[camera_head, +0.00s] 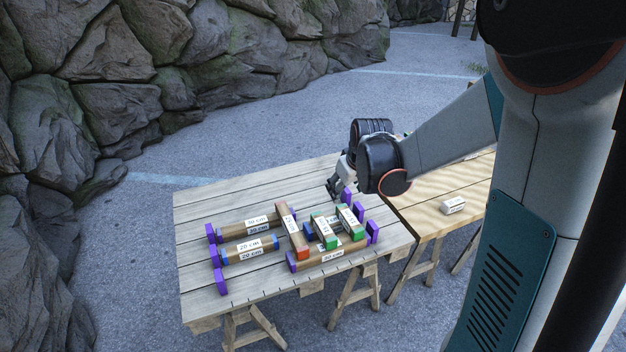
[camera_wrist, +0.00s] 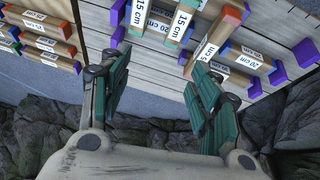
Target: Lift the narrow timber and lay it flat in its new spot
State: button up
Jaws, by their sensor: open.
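Labelled timbers lie stacked on the grey plank table (camera_head: 195,285). Purple-ended long timbers (camera_head: 330,257) lie underneath, with a blue-ended 20 cm timber (camera_head: 250,247) on the left. An orange-ended timber (camera_head: 291,225) and two green-ended short timbers, one in the middle (camera_head: 323,229) and one to the right (camera_head: 350,220), lie across the top. Which one is the narrow timber is unclear. My gripper (camera_head: 338,192) is above the back right of the table, apart from the stack. In the wrist view its fingers (camera_wrist: 160,60) are spread with nothing between them.
A rock wall (camera_head: 50,200) stands at the left and back. The grey table's back left planks are clear.

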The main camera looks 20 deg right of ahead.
jog(key=m+p, duration=0.1)
jog(key=p, duration=0.1)
send_near(351, 218)
jog(key=shift+g+y, duration=0.4)
jog(key=shift+y, duration=0.1)
jog(key=b+x, duration=0.1)
jog(key=x, duration=0.1)
jog(key=b+x, duration=0.1)
jog(key=d+b+x, duration=0.1)
jog(key=x, duration=0.1)
jog(key=shift+w+f, duration=0.2)
jog(key=shift+f, duration=0.05)
jog(key=shift+w+b+x, duration=0.15)
jog(key=shift+b+x, duration=0.65)
jog(key=shift+x, duration=0.6)
jog(key=shift+w+b+x, duration=0.1)
jog(key=shift+b+x, duration=0.7)
jog(key=shift+x, duration=0.6)
jog(key=shift+a+r, duration=0.15)
jog(key=shift+r, duration=0.05)
jog(key=c, duration=1.2)
